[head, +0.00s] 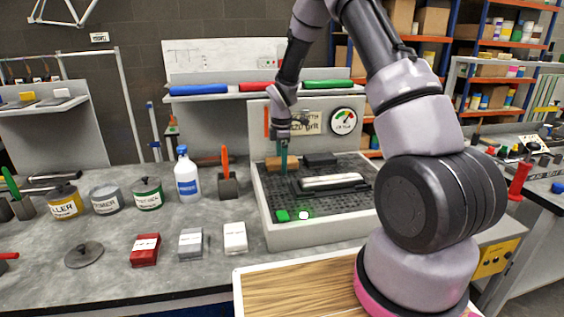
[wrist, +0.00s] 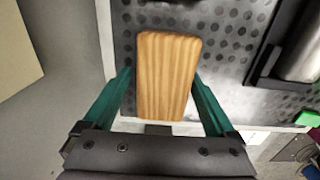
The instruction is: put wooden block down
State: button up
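A wooden block (wrist: 167,75), light brown with a clear grain, lies between the two green fingers of my gripper (wrist: 163,82) in the wrist view. A narrow gap shows between the left finger and the block; the right finger is very close to its side. In the head view, my gripper (head: 284,172) points down over the rear left of the black perforated bed (head: 340,212). The wooden block (head: 273,163) there is partly hidden behind a finger. It appears to rest on the bed, but its underside is not clearly visible.
On the bed are a black block (head: 320,159), a long silver and black piece (head: 332,182) and a green block (head: 282,215). A panel with a gauge (head: 343,121) stands behind.

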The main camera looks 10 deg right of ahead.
jog(key=shift+s+f, duration=0.5)
jog(key=shift+f, duration=0.1)
jog(key=s+d+r+m+t, duration=0.1)
jog(key=s+r+m, duration=0.2)
jog(key=r, duration=0.9)
jog(key=s+d+r+m+t, duration=0.1)
jog(key=s+r+m, duration=0.1)
jog(key=r, duration=0.9)
jog(key=s+d+r+m+t, duration=0.1)
jog(key=s+r+m, duration=0.3)
jog(key=s, duration=0.4)
jog(key=s+d+r+m+t+y, duration=0.1)
jog(key=s+r+m+t, duration=0.1)
jog(key=s+r+m, duration=0.2)
jog(key=s+d+r+m+t+y, duration=0.1)
jog(key=s+r+m+t, duration=0.1)
jog(key=s+m, duration=0.7)
jog(key=s+r, duration=0.1)
jog(key=s, duration=0.2)
jog(key=shift+s+d+r, duration=0.25)
jog(key=shift+d+r, duration=0.15)
